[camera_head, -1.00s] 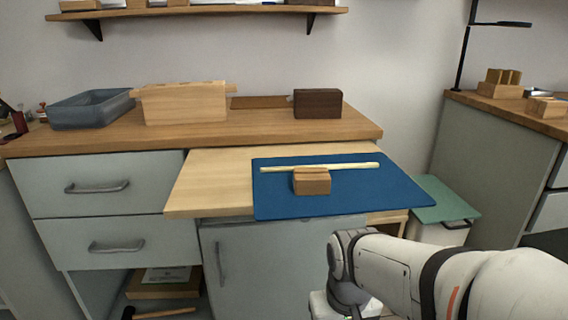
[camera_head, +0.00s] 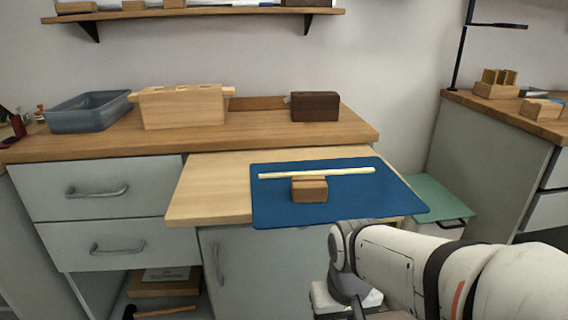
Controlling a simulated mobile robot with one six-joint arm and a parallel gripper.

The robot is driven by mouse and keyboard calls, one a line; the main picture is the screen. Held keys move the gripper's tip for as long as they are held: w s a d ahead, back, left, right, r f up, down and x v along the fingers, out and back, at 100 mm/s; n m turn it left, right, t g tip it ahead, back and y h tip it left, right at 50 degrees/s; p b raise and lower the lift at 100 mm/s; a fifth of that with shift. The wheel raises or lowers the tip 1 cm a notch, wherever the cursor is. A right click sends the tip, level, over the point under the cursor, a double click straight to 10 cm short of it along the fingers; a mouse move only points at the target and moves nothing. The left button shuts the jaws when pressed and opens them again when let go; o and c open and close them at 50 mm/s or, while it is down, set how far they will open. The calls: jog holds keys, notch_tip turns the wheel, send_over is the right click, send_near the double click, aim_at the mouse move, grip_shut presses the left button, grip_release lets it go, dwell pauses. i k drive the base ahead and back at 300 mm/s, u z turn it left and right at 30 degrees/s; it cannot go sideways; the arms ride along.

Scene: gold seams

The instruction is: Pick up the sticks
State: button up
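One pale stick (camera_head: 335,172) lies across the blue mat (camera_head: 275,210), running left to right, just behind a small wooden block (camera_head: 309,189). I cannot tell whether the stick rests on the block or on the mat. The mat lies on a pale pull-out board (camera_head: 208,192). My arm reaches in from the lower right. Its end is below and in front of the board, and my gripper fingers do not show clearly.
A grey-blue bin (camera_head: 90,112), a pale slotted wooden block (camera_head: 183,105) and a dark brown block (camera_head: 315,106) stand on the counter behind. A green-lidded bin (camera_head: 440,194) stands right of the board. A shelf (camera_head: 200,13) hangs above.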

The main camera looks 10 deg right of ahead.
aim_at(363, 169)
jog(key=z, duration=1.45)
jog(key=k, duration=1.6)
jog(key=u, duration=0.8)
jog(key=i, duration=1)
jog(key=u, duration=0.05)
